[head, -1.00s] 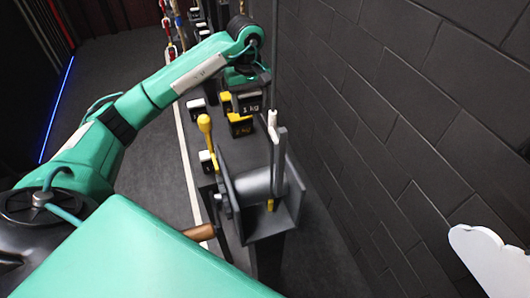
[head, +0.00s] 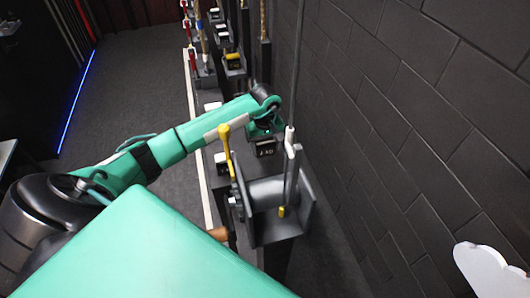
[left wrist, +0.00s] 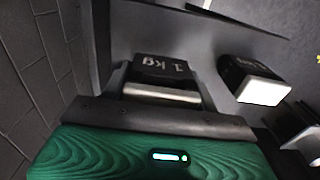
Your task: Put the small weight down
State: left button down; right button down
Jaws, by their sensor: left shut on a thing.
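My left gripper (head: 264,137) is shut on a small dark weight (head: 266,149), just beyond the lever stand in the head view. My right gripper is not in view.
A grey lever stand (head: 283,231) with a yellow-knobbed lever (head: 226,150) stands in front of the gripper. A brick wall (head: 430,140) runs along the right. Several boxes and posts stand farther back.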

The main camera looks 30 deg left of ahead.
aim_at(265, 154)
pick_arm(q)
notch_tip(265, 154, down, 4)
jog(key=shift+r+p, duration=0.2)
jog(key=shift+p, duration=0.25)
jog(key=shift+f, duration=0.35)
jog(key=shift+c, duration=2)
grip_release()
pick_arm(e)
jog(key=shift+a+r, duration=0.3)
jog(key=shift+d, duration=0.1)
